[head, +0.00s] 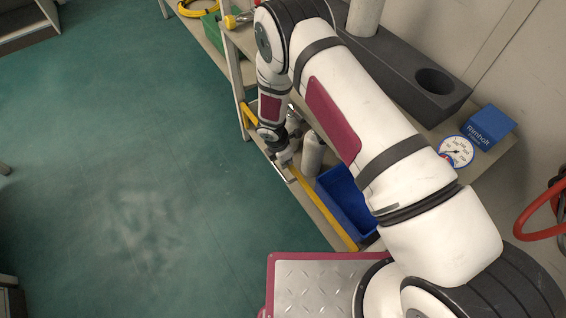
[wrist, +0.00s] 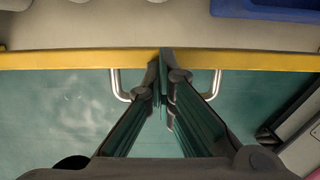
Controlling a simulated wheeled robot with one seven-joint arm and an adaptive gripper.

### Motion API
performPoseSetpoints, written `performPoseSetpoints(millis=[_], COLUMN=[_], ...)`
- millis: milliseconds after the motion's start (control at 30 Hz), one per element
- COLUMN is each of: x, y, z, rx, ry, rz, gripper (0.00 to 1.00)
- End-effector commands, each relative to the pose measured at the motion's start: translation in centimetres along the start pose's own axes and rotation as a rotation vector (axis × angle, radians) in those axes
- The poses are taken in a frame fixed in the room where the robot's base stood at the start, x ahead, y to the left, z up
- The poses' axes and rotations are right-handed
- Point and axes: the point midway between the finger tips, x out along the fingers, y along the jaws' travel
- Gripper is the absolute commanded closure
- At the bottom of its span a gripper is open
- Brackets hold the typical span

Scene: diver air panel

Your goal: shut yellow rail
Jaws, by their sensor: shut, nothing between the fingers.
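The yellow rail (head: 325,206) runs along the front edge of the lower shelf in the head view. In the wrist view the yellow rail (wrist: 80,59) crosses the whole picture as a straight band. A metal bar handle (wrist: 118,88) is fixed to its near side, with its middle hidden behind the fingers. My gripper (wrist: 163,58) is shut with nothing between its fingertips. The tips overlap the rail's edge in the picture, between the two ends of the handle; I cannot tell if they touch it. In the head view my gripper (head: 284,160) is small and partly hidden by my wrist.
A blue bin (head: 344,200) and a pale cylinder (head: 312,153) stand on the shelf behind the rail. A round gauge (head: 456,152), a blue box (head: 488,127) and a dark grey holder (head: 420,85) are above. The green floor (head: 130,150) to the left is clear.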

Motion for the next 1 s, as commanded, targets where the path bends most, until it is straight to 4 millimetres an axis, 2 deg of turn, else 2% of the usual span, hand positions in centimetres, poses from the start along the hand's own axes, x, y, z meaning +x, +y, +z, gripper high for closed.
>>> performPoseSetpoints(millis=[467, 667, 1000], x=[-0.2, -3.1, -9.7], y=[-0.1, 0.0, 0.0], z=[0.3, 0.2, 0.1], rx=[0.003, 0.002, 0.003], ry=[-0.004, -0.002, -0.001], rz=[-0.003, 0.0, 0.001], gripper=[1.0, 1.0, 1.0])
